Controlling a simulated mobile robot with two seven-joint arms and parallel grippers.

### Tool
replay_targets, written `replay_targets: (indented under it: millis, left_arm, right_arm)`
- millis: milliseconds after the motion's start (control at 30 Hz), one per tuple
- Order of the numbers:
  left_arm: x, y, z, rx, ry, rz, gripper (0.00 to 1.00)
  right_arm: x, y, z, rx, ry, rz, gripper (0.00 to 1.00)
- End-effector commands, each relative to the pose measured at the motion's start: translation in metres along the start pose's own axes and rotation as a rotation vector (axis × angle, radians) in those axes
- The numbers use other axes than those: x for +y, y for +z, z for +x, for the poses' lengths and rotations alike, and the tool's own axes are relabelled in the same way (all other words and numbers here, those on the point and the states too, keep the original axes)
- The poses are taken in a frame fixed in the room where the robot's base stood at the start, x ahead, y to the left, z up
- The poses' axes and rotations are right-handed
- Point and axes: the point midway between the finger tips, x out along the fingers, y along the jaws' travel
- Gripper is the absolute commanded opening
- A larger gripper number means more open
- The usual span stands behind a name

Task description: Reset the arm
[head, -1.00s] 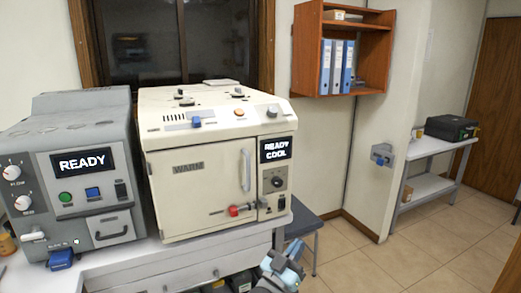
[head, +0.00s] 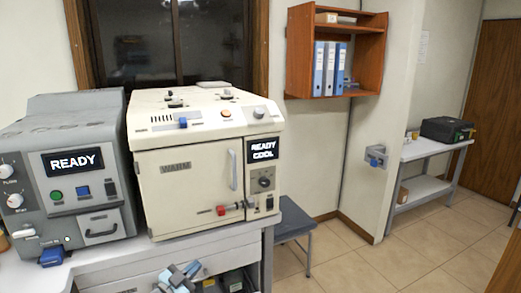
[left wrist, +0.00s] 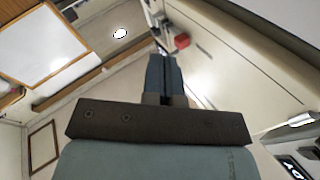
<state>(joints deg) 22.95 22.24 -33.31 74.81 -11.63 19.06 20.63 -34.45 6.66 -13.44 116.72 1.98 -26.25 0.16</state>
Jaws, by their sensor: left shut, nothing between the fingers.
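My left gripper (head: 178,277) shows at the bottom of the head view, in front of the drawers of the bench and below the cream machine. In the left wrist view its two blue-grey fingers (left wrist: 162,75) are together, with nothing between them. The cream machine (head: 190,190) has a closed door, a red-ended latch and a screen reading "READY COOL". It also fills the right side of the left wrist view (left wrist: 240,70). My right gripper is in neither view.
A grey machine (head: 75,165) with a "READY" screen stands left of the cream one on the white bench (head: 180,248). A dark stool (head: 293,220) stands right of the bench. A wooden shelf (head: 292,60) with blue binders hangs on the wall. The tiled floor (head: 430,250) at the right is clear.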

Motion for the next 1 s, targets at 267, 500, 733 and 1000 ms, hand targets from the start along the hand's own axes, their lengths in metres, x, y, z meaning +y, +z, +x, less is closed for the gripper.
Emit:
replay_targets:
  millis: [267,500,733,1000]
  left_arm:
    - [-0.096,0.033,-0.071,-0.120,-0.010,0.159,0.00]
    - [-0.057,0.057,-0.121,-0.229,-0.037,0.120,0.00]
    - [0.004,0.075,-0.190,-0.391,-0.061,0.057,0.00]
    - [0.086,0.072,-0.305,-0.663,-0.056,-0.028,0.00]
  right_arm:
    - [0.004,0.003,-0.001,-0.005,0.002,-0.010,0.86]
    - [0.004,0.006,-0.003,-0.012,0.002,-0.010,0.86]
    - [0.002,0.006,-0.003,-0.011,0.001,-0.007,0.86]
    - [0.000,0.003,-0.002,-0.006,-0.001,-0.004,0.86]
